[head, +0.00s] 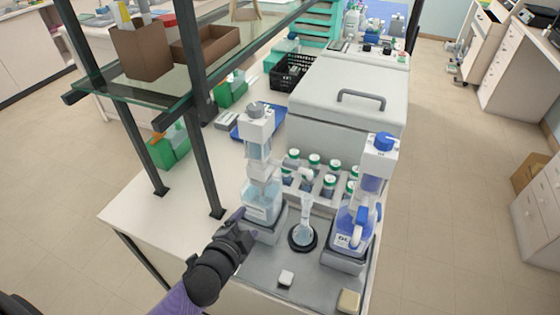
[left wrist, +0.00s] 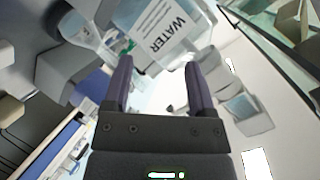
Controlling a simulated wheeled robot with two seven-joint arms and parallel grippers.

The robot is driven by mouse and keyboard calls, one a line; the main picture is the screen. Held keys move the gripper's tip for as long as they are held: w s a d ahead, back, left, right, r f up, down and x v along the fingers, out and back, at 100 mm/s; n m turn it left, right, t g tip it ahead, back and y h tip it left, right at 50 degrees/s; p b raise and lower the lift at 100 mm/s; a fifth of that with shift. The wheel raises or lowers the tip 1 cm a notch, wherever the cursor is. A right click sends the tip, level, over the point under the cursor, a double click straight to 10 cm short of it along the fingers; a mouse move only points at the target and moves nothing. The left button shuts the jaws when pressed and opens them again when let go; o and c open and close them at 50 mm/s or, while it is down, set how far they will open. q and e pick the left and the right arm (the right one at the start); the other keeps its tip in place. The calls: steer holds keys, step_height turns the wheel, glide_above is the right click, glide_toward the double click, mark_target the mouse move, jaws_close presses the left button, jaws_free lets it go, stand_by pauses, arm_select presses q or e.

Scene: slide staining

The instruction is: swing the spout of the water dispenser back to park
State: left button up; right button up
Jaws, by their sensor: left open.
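The water dispenser (head: 262,190) is a clear bottle with a grey-capped white pump head, standing on a grey block at the left of the bench tray. In the left wrist view the bottle's WATER label (left wrist: 168,38) lies just beyond the fingertips. My left gripper (head: 241,222) is at the bottle's lower left; in the left wrist view its fingers (left wrist: 160,68) are apart with nothing clearly gripped. Contact cannot be told. My right gripper is out of view.
Several green-capped bottles (head: 314,162) sit behind the flask, before a large grey lidded box (head: 340,100). A shelf post (head: 200,130) rises left of the water dispenser.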

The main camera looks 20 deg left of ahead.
arm_select(q)
step_height(320, 180, up, 6)
steer(key=w+d+r+m+t+h, duration=0.1)
steer(key=w+m+t+h, duration=0.15)
steer(key=m, duration=0.25)
steer(key=m+h+p, duration=0.2)
steer(key=m+h, duration=0.3)
steer(key=m, duration=0.2)
glide_toward(290, 169)
steer(key=w, duration=0.3)
steer(key=x, duration=0.4)
steer(key=d+x, duration=0.1)
steer(key=x, duration=0.4)
steer(key=shift+d, duration=0.15)
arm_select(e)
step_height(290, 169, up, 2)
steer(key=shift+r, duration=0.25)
arm_select(q)
steer(key=shift+s, duration=0.1)
steer(key=shift+c, duration=0.3)
jaws_close()
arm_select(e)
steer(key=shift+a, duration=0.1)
